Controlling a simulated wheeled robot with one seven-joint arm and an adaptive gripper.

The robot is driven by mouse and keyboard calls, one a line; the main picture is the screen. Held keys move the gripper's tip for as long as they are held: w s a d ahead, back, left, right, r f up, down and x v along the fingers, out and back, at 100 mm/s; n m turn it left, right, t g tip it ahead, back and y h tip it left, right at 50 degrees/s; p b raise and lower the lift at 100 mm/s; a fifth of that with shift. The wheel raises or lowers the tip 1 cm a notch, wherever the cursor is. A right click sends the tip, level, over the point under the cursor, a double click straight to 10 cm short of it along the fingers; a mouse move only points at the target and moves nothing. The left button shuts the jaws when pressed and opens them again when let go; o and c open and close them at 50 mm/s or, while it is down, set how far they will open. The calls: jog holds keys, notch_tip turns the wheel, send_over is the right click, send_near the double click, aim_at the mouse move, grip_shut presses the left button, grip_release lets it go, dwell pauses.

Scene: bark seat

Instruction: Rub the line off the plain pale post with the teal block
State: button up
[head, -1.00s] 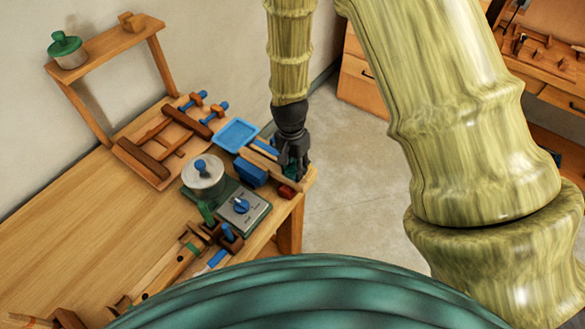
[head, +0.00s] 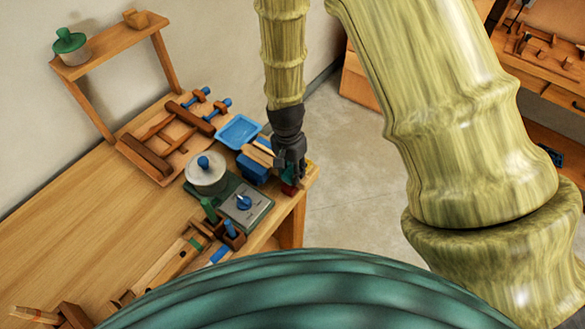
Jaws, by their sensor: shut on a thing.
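My gripper (head: 294,173) is at the right end of the workbench, low beside a small red block (head: 289,188). Its dark fingers are shut; the teal block is the likely thing between them, but it is almost wholly hidden by the fingers in the head view. A pale wooden piece (head: 259,156) stands just left of my gripper, beside a blue block (head: 251,171). I cannot tell whether it is the plain pale post, and no line can be made out. Contact between my gripper and these pieces cannot be told.
A blue tray (head: 238,131) lies behind the blue block. A grey box with a blue knob (head: 243,205) and a lidded pot (head: 206,175) stand left of my gripper. A wooden rack (head: 150,158) lies farther back.

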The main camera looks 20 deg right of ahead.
jog(key=shift+w+d+f, duration=0.15)
jog(key=shift+w+d, duration=0.65)
jog(key=shift+d, duration=0.25)
jog(key=shift+w+a+r+p, duration=0.1)
jog(key=shift+w+r+p, duration=0.05)
jog(key=shift+r+p, duration=2.5)
jog(key=shift+r+b, duration=0.35)
jog(key=shift+b, duration=0.05)
